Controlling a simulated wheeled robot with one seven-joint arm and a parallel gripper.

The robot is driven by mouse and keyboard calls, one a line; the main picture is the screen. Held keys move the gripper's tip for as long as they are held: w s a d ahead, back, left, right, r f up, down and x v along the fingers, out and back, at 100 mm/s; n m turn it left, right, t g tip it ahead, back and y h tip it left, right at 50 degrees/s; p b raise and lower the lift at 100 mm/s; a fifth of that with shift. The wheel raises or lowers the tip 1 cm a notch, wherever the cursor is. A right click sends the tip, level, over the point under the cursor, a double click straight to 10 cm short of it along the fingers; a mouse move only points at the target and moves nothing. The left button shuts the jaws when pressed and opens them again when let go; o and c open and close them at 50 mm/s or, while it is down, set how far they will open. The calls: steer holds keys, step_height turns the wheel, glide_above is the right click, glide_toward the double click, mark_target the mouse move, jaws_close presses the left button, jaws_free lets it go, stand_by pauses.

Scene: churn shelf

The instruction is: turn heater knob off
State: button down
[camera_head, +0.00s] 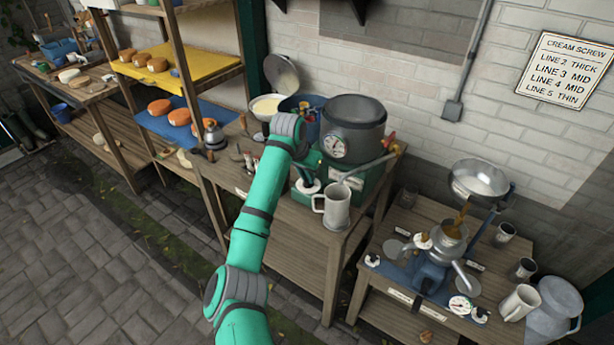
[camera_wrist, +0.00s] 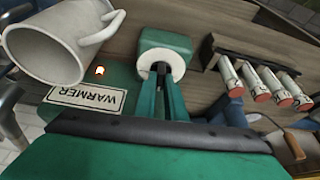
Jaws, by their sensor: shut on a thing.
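The heater knob (camera_wrist: 178,66) shows in the wrist view as a white disc on a green mount. The disc also shows in the head view (camera_head: 308,187), at the front of the green warmer (camera_head: 362,190). My gripper (camera_wrist: 161,76) has its narrow green fingers together at the disc's centre, shut on a small dark grip there that they mostly hide. The knob's setting cannot be read. A label reading WARMER (camera_wrist: 87,97) and a small glowing orange light (camera_wrist: 100,71) are left of my fingers in the wrist view.
A grey pot (camera_head: 353,120) with a dial sits on the warmer. A mug (camera_head: 333,205) stands close to the knob's right; it also shows in the wrist view (camera_wrist: 50,45). Several red-tipped tubes (camera_wrist: 262,85) lie right of my fingers. A separator table (camera_head: 400,262) stands lower right.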

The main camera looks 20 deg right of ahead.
steer(key=n, duration=0.2)
steer(key=shift+s+d+n+t+y, duration=0.15)
steer(key=shift+n+t+y, duration=0.15)
steer(key=shift+n+t, duration=0.1)
steer(key=shift+n+y, duration=0.7)
steer(key=shift+n, duration=1.2)
steer(key=shift+t, duration=0.3)
steer(key=c, duration=1.8)
jaws_free()
steer(key=v, duration=1.1)
steer(key=shift+d, duration=0.1)
